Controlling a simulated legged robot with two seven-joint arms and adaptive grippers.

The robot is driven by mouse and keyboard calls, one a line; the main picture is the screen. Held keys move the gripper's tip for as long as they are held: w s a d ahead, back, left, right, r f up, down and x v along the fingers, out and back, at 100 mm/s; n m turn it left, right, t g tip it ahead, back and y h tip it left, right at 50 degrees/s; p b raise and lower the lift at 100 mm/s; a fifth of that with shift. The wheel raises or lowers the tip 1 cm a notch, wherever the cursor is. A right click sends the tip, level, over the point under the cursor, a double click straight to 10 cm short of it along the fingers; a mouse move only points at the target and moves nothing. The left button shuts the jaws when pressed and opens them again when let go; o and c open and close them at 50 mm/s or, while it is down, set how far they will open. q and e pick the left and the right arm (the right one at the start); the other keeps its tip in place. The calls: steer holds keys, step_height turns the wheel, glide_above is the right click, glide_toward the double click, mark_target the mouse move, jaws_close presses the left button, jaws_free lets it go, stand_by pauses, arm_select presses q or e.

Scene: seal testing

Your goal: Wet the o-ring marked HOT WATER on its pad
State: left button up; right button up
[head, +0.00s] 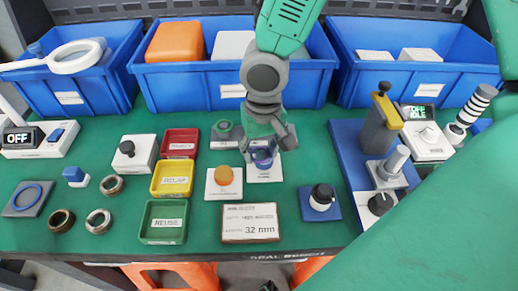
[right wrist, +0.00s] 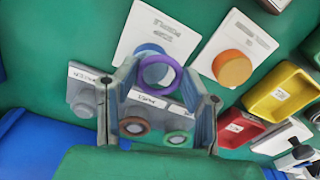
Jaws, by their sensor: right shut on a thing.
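My right gripper (head: 264,146) points down over the white card with a blue round pad (head: 265,177). It is shut on a purple o-ring (right wrist: 159,73), held upright between the fingertips (right wrist: 160,92). In the right wrist view the blue pad (right wrist: 148,49) shows just beyond the ring. I cannot tell whether ring and pad touch. A grey holder (right wrist: 85,101) with small labels stands behind the fingers, with a brown ring (right wrist: 134,125) and a green ring (right wrist: 177,138). I cannot read HOT WATER for certain on any label. My left gripper is not in view.
An orange round pad on a white card (head: 224,176) lies just left. Red (head: 180,143), yellow (head: 173,179) and green (head: 163,222) trays stand further left. A blue-based test stand (head: 350,150) is at right; blue bins (head: 170,85) line the back.

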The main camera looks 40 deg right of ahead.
steer(key=shift+d+f, duration=0.2)
steer(key=shift+d, duration=1.1)
steer(key=shift+a+r, duration=0.15)
steer(key=shift+a, duration=0.45)
steer(key=shift+d, duration=0.7)
steer(key=shift+a+p, duration=0.35)
steer(key=shift+a, duration=0.7)
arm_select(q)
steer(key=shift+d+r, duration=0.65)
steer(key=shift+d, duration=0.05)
arm_select(e)
steer(key=shift+d, duration=0.25)
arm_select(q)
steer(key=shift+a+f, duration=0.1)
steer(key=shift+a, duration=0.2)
arm_select(e)
steer(key=shift+a, duration=0.35)
steer(key=shift+d, duration=0.1)
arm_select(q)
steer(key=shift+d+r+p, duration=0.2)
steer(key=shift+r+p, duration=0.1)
arm_select(e)
steer(key=shift+d, duration=0.35)
